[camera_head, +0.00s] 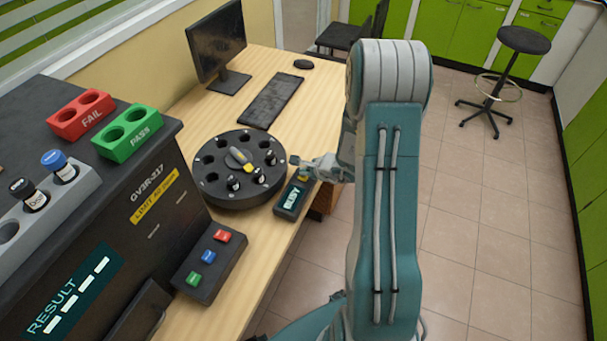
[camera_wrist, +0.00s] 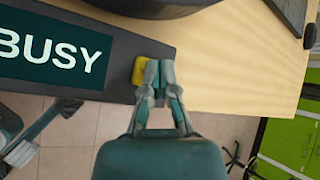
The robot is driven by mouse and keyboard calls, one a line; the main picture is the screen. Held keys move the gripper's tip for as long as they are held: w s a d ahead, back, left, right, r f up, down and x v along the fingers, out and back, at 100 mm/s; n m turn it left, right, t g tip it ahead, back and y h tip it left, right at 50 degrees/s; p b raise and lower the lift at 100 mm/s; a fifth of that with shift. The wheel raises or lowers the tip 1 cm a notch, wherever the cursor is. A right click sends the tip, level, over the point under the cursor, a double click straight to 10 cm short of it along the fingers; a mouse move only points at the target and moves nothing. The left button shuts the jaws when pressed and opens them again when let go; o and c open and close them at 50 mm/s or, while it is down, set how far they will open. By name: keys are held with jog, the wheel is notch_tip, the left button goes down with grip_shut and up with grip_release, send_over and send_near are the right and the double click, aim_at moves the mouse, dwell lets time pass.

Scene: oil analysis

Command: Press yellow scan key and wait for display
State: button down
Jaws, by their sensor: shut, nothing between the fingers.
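The yellow scan key (camera_wrist: 139,71) sits on the dark scanner box, right of its display, in the wrist view. The display (camera_wrist: 50,50) reads "BUSY" in light letters on dark teal; in the head view the display (camera_head: 291,198) also shows this word. My gripper (camera_wrist: 159,66) is shut and empty, with its fingertips at the key's right side, overlapping part of it. I cannot tell whether they press it down. In the head view my gripper (camera_head: 303,165) is over the far end of the scanner box (camera_head: 281,211), and the key is mostly hidden there.
A round dark carousel (camera_head: 215,188) with several vials stands left of the scanner box. A box with red, blue and green buttons (camera_head: 196,283) is nearer. A large analyser (camera_head: 105,195) reading "RESULT" is at left. A keyboard (camera_head: 270,101) and monitor (camera_head: 217,42) are behind.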

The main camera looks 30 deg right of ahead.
dwell(0.5)
jog(key=shift+r, duration=0.8)
jog(key=shift+r, duration=0.1)
jog(key=shift+r, duration=2.4)
